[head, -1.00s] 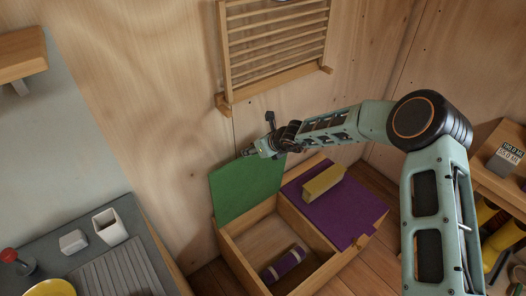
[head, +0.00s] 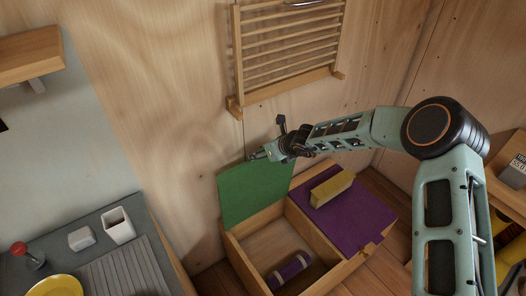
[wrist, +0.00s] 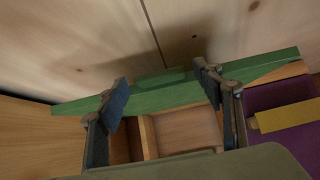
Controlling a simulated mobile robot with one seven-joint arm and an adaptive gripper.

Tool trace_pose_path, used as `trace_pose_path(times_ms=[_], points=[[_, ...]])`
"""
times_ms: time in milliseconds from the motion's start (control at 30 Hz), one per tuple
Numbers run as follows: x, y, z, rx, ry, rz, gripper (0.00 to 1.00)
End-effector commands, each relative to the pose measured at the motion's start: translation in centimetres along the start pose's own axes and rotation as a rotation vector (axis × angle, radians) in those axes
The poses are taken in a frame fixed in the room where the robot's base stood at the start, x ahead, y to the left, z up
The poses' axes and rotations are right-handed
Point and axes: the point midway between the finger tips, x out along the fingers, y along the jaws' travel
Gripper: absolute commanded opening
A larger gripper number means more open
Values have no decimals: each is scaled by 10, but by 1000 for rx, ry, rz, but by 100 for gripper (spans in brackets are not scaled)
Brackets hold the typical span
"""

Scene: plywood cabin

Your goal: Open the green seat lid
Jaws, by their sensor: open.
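The green seat lid (head: 252,194) stands raised and leans back toward the plywood wall, at the back left of the wooden seat box. The box compartment (head: 262,243) in front of it is uncovered, and a purple roll with pale bands (head: 289,270) lies inside. My gripper (head: 254,157) is at the lid's upper edge in the head view. In the wrist view my gripper (wrist: 162,95) has its two fingers wide apart, with the lid's green edge (wrist: 165,98) crossing between and beyond them. I cannot tell whether a finger touches the lid.
The purple lid (head: 357,224) beside it is closed, with a yellow block (head: 332,189) on top. A slatted wooden rack (head: 290,45) hangs on the wall above.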

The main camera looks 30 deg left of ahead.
Motion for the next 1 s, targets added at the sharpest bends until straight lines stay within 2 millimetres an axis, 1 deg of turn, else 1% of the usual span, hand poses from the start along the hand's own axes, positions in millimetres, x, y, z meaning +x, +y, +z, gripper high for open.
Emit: trace_pose_path(times_ms=[167, 267, 400, 567, 800, 1000], points=[[-22, -1, 1, -2, 0, -2, 61], [-40, -2, 1, -2, -1, -4, 61], [-68, -2, 1, 0, -2, -3, 61], [-93, -2, 0, 3, -2, -2, 61], [-111, -1, 1, 3, -3, 0, 61], [-115, 0, 1, -1, -2, 0, 61]])
